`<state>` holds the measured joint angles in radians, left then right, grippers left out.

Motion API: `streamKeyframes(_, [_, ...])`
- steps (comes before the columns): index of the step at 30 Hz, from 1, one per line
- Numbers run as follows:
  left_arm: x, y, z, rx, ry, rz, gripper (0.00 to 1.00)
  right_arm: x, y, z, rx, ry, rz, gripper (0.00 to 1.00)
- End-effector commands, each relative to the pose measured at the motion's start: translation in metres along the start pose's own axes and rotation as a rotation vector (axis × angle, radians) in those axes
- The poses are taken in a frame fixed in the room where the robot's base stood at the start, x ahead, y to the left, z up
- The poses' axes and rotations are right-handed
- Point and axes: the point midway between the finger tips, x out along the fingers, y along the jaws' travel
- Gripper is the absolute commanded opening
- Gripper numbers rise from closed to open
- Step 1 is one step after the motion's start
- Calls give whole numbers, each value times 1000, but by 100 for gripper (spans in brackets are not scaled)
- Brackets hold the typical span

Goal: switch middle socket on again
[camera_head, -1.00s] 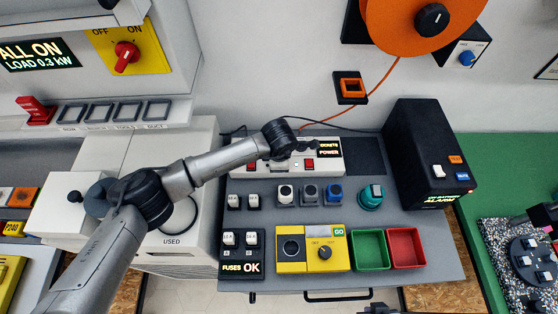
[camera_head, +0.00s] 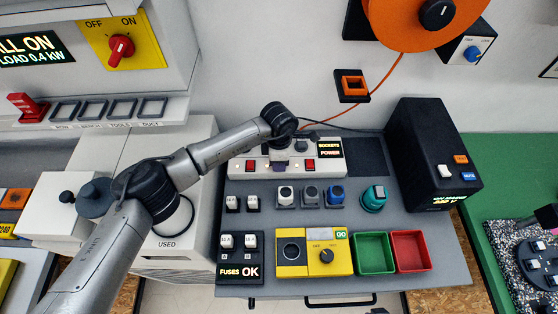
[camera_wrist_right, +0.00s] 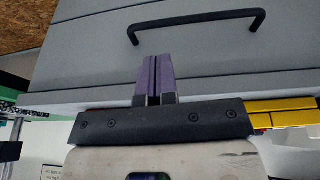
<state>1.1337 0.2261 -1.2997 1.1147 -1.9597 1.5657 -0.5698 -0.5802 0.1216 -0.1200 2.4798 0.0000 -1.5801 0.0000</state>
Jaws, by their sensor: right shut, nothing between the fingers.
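The white socket strip (camera_head: 237,168) lies along the back of the grey bench. A red switch shows at its left (camera_head: 249,166) and another at its right (camera_head: 310,165). A small display (camera_head: 329,149) at its right end reads SOCKETS POWER.
A black box (camera_head: 425,140) stands at the bench's back right. Switches and knobs, a fuse panel (camera_head: 240,258), a yellow unit (camera_head: 311,253), a green tray (camera_head: 372,233) and a red tray (camera_head: 427,234) fill the front. The wall panel reads LOAD 0.4 kW.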

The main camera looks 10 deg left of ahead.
Motion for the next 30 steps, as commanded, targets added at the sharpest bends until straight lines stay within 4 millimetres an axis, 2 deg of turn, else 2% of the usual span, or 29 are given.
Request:
streamKeyframes(2, [1, 0, -1, -1, 0, 0, 10, 0, 1, 0, -3, 0, 2, 0])
streamKeyframes(3, [1, 0, 0, -1, 0, 0, 35, 0, 1, 0, -4, -1, 3, 0])
streamKeyframes(11, [0, 0, 0, -1, 0, 1, 60, 0, 1, 0, -4, 0, 3, 0])
streamKeyframes(18, [-1, 0, 0, 0, 0, 2, 60, 0, 0, 0, 0, 0, 0, 0])
streamKeyframes(22, [-9, 0, 0, 0, -1, 4, 60, -1, -1, 0, 3, 1, -2, 0])
streamKeyframes(26, [-30, 1, 0, 0, -1, 5, 60, -2, -2, -1, 5, 1, -4, 0])
streamKeyframes(30, [-58, 1, 0, 0, -1, 5, 60, -2, -2, -1, 6, 1, -5, 0])
